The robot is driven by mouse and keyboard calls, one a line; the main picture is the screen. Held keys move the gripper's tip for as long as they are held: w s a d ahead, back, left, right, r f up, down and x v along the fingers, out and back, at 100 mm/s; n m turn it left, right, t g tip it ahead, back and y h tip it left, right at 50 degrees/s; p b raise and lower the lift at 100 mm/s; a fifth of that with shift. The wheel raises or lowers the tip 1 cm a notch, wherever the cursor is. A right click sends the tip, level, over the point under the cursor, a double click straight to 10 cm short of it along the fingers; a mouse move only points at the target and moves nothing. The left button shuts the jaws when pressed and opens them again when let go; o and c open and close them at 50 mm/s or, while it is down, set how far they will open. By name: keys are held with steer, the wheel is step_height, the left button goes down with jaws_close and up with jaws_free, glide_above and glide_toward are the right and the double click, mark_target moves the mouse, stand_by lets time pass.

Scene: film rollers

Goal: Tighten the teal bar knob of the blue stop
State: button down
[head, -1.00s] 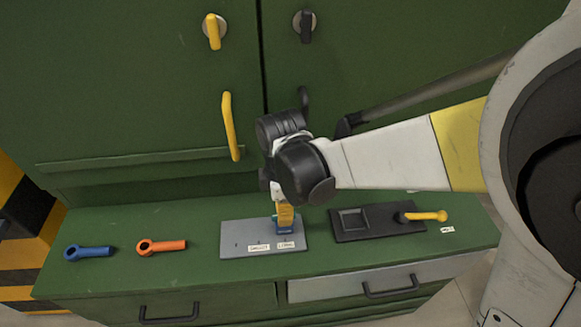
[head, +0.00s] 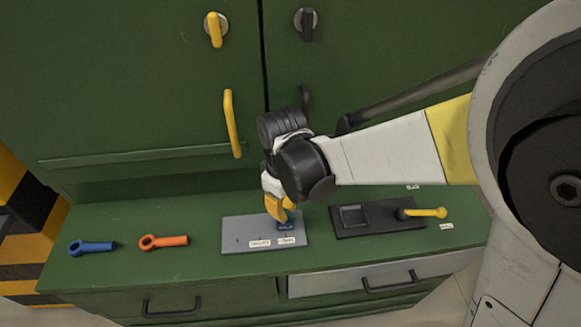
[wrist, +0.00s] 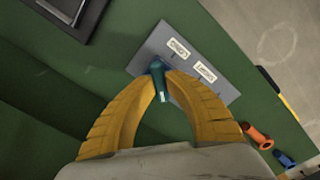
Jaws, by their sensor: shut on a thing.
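The blue stop (head: 287,226) sits on a grey plate (head: 236,236) on the green bench top, above two small white labels. In the wrist view the teal bar knob (wrist: 160,82) stands between the yellow fingertips of my gripper (wrist: 161,76). My gripper is shut on the knob, with a fingertip against each side. In the head view my gripper (head: 279,212) reaches down over the plate, and its fingers hide most of the knob. Most of the stop is hidden under the knob and fingers in the wrist view.
A blue ring-ended handle (head: 91,247) and an orange one (head: 162,242) lie left of the plate. A dark panel (head: 375,228) with a yellow lever (head: 427,212) lies to the right. The green cabinet (head: 130,80) rises behind, with a yellow handle (head: 232,124).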

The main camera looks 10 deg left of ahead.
mark_target(284, 211)
steer(key=m, duration=0.4)
steer(key=shift+m, duration=2.5)
steer(key=c, duration=1.4)
jaws_free()
step_height(284, 211, up, 12)
